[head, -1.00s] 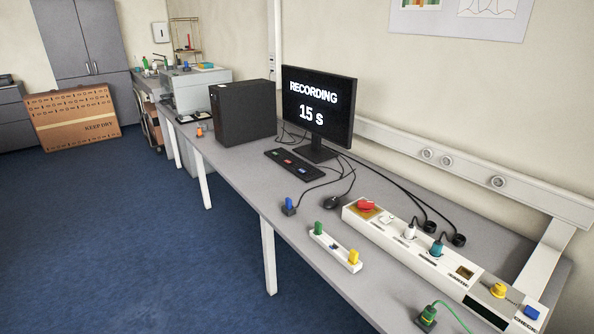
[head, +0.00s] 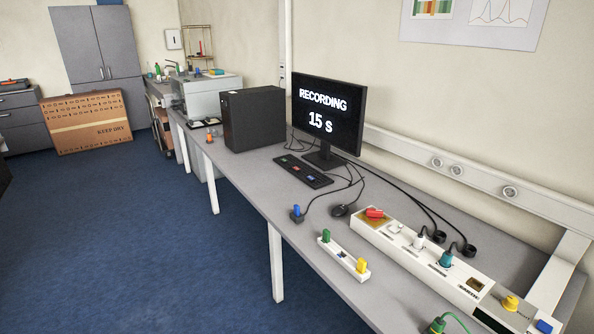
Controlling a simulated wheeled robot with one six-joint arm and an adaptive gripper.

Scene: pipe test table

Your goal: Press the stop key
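A black keyboard (head: 303,170) lies on the grey table (head: 243,178) in front of the monitor. It has a few coloured keys, a red one (head: 291,161) and a blue one (head: 309,178) among them. Their labels are too small to read, so I cannot tell which is the stop key. The monitor (head: 328,112) reads "RECORDING 15 s". My gripper is not in view.
A black computer case (head: 254,118) stands left of the monitor. A mouse (head: 340,211), a white holder (head: 343,258) with coloured plugs and a long white socket panel (head: 400,244) lie to the right. Blue floor (head: 130,230) is clear along the table's front.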

